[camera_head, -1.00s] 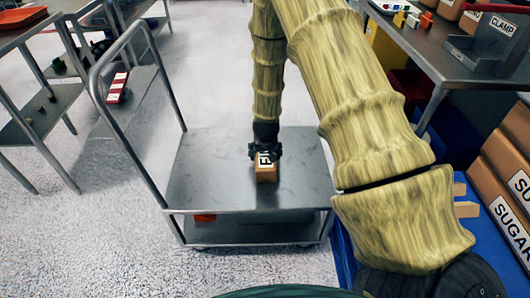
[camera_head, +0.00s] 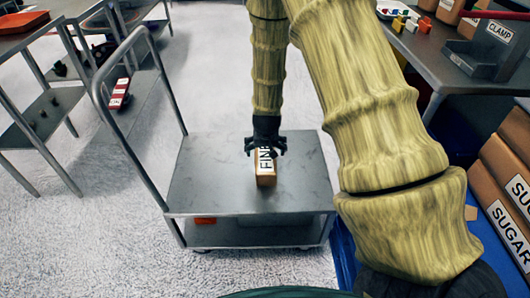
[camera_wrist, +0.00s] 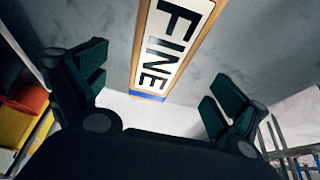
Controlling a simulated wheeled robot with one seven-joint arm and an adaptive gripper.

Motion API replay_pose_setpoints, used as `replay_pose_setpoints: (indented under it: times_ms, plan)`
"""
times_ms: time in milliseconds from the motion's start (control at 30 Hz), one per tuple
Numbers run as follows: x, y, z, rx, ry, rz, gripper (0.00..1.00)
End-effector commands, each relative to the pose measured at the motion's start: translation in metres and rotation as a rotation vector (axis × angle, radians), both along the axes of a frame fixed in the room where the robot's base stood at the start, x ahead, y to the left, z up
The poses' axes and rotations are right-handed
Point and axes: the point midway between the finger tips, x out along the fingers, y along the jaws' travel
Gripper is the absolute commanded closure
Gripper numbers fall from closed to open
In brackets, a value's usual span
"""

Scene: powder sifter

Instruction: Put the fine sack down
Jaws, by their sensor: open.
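The fine sack (camera_head: 265,172) is a small brown block with a white label reading FINE. It rests on the top deck of the grey metal cart (camera_head: 215,180) in the head view. My gripper (camera_head: 265,150) is just above and behind the sack, with its fingers spread. In the wrist view the sack (camera_wrist: 172,45) shows its label between and beyond the open fingers of my gripper (camera_wrist: 160,95). Neither finger touches the sack in the wrist view.
The cart's push handle (camera_head: 97,90) rises at the left. An orange item (camera_head: 205,220) lies on its lower shelf. Brown sugar sacks (camera_head: 505,200) are stacked at the right, below a table with a clamp box (camera_head: 490,55). The deck around the sack is clear.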

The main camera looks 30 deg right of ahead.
Motion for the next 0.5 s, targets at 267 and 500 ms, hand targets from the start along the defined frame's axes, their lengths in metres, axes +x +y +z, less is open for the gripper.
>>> replay_pose_setpoints:
  times_ms: [267, 500]
  plan:
    - [-0.012, 0.008, 0.037, -0.001, -0.001, 0.0, 0.03]
    - [-0.016, 0.01, 0.045, -0.001, 0.0, 0.0, 0.03]
